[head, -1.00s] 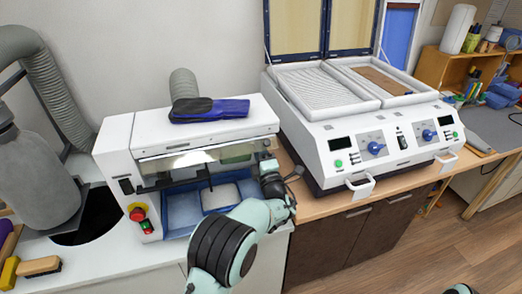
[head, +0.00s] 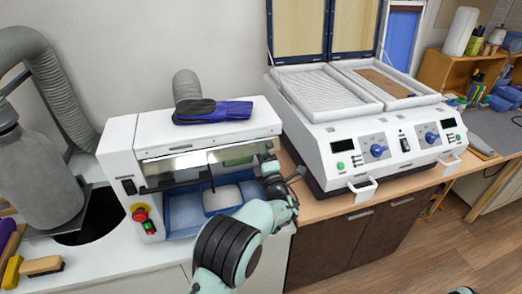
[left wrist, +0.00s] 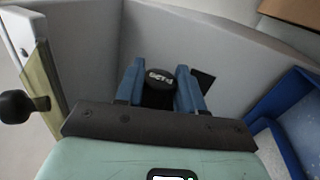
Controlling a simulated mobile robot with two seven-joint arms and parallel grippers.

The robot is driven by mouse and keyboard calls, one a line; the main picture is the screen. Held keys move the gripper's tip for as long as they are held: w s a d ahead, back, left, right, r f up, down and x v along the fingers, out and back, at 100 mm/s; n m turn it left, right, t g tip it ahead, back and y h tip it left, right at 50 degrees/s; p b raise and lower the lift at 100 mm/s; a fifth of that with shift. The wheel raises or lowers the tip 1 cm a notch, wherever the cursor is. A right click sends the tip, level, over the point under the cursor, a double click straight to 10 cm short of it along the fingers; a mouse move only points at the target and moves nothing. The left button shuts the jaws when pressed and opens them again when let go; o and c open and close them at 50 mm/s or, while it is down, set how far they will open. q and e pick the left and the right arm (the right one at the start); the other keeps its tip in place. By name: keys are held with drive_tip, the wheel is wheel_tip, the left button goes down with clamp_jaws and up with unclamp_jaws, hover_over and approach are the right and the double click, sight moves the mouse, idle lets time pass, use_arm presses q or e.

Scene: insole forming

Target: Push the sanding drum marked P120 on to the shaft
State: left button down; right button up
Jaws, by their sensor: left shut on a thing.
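The sanding drum (left wrist: 161,79) shows in the left wrist view as a dark round end with pale P120 lettering, seen upside down. My left gripper (left wrist: 160,69) is shut on it, with one blue finger at each side. In the head view the left wrist (head: 272,180) is at the right end of the sanding machine's opening; the fingers and the drum are hard to make out there. The white sanding machine (head: 206,124) stands on the bench. I cannot pick out the shaft clearly, nor tell whether the drum touches it. My right gripper is not in view.
A blue tray (head: 182,222) lies in the machine's opening. The forming press (head: 372,138) stands close on the right, with a front handle (head: 362,190). A grey hose and cylinder (head: 40,180) stand at left.

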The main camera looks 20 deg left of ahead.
use_arm(q)
drive_tip(key=shift+s+a+r, duration=0.1)
drive_tip(key=shift+s+a, duration=0.6)
drive_tip(key=shift+a, duration=0.3)
idle(2.2)
drive_tip(key=shift+s+a, duration=0.15)
drive_tip(key=shift+a, duration=0.05)
drive_tip(key=shift+s+a+b, duration=0.3)
drive_tip(key=shift+s+a, duration=0.45)
drive_tip(key=shift+a, duration=0.35)
idle(1.6)
drive_tip(key=shift+s+a+r, duration=0.1)
drive_tip(key=shift+a+r, duration=0.2)
idle(1.2)
drive_tip(key=c, duration=0.6)
unclamp_jaws()
drive_tip(key=shift+s+f, duration=0.1)
